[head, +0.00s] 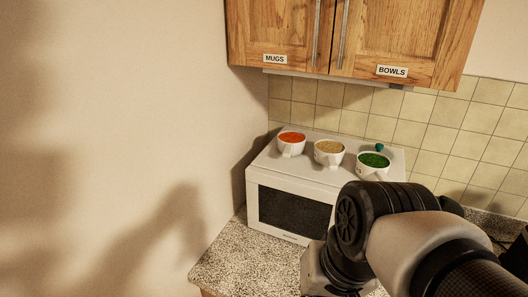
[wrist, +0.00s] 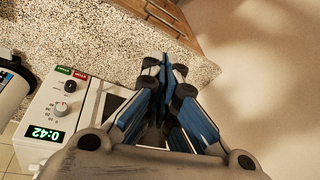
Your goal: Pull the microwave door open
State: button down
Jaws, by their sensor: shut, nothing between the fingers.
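The white microwave (head: 262,165) stands on a speckled counter in the head view. Its door has a dark window (head: 290,210) and looks closed; my arm covers the right part of its front. In the wrist view, the control panel (wrist: 62,108) shows two dials, green and red labels and a lit 0:42. Part of the door's white frame and dark window (wrist: 112,103) shows beside the panel. My gripper (wrist: 165,68) is shut and empty, with its fingers in front of the door side of the microwave.
Three white cups stand on the microwave, with orange-red (head: 291,148), tan (head: 329,159) and green (head: 373,171) contents. A small teal thing (head: 379,147) is behind the green one. Wooden cabinets (head: 404,35) hang above. The counter (head: 245,262) is clear in front.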

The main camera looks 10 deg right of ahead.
aim_at(298, 210)
jog(key=i+j+z, duration=0.2)
jog(key=j+z, duration=0.15)
jog(key=j, duration=0.25)
jog(key=i+j+z, duration=0.2)
jog(key=k+j+z, duration=0.1)
jog(key=j+z, duration=0.2)
jog(key=j+u, duration=0.1)
jog(key=i+j, duration=0.05)
